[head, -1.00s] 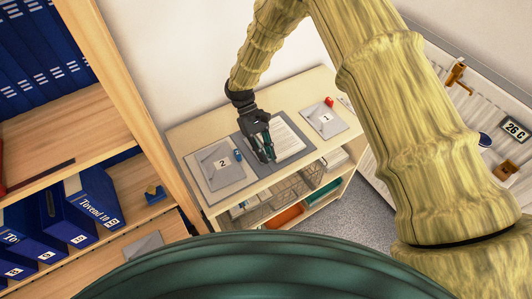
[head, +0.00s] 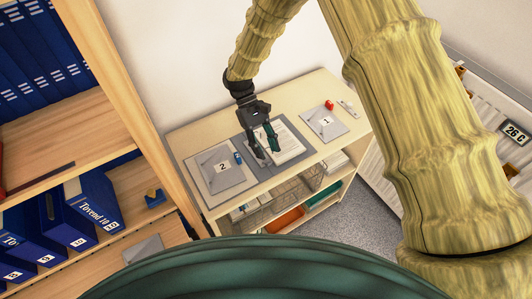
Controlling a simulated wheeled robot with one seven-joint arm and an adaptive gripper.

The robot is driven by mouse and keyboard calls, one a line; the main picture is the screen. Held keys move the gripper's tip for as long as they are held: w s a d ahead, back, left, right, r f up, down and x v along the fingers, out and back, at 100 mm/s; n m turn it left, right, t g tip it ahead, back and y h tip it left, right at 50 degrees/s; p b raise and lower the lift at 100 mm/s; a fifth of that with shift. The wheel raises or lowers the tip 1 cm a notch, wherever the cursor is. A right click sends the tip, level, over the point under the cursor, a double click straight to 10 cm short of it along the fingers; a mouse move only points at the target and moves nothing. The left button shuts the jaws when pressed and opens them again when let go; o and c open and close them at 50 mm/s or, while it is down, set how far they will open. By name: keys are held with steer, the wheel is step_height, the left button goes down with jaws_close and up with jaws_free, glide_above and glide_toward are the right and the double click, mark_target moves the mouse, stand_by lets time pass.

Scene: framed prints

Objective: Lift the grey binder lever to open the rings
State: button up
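An open grey binder (head: 264,172) lies on top of a low light-wood cabinet, with a stack of white printed pages (head: 289,143) on its right part. My gripper (head: 267,152) hangs over the binder at the left edge of the pages, fingers pointing down. The grey lever and the rings cannot be made out; the gripper covers that part of the binder. Whether the fingertips touch anything is too small to tell.
Grey sheets marked 2 (head: 221,167) and 1 (head: 325,122) lie left and right of the binder. A small blue item (head: 238,158) and a red one (head: 329,105) are nearby. A wooden shelf with blue binders (head: 90,205) stands left; a radiator (head: 480,110) is right.

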steer(key=shift+r, duration=2.5)
steer(key=shift+f, duration=0.1)
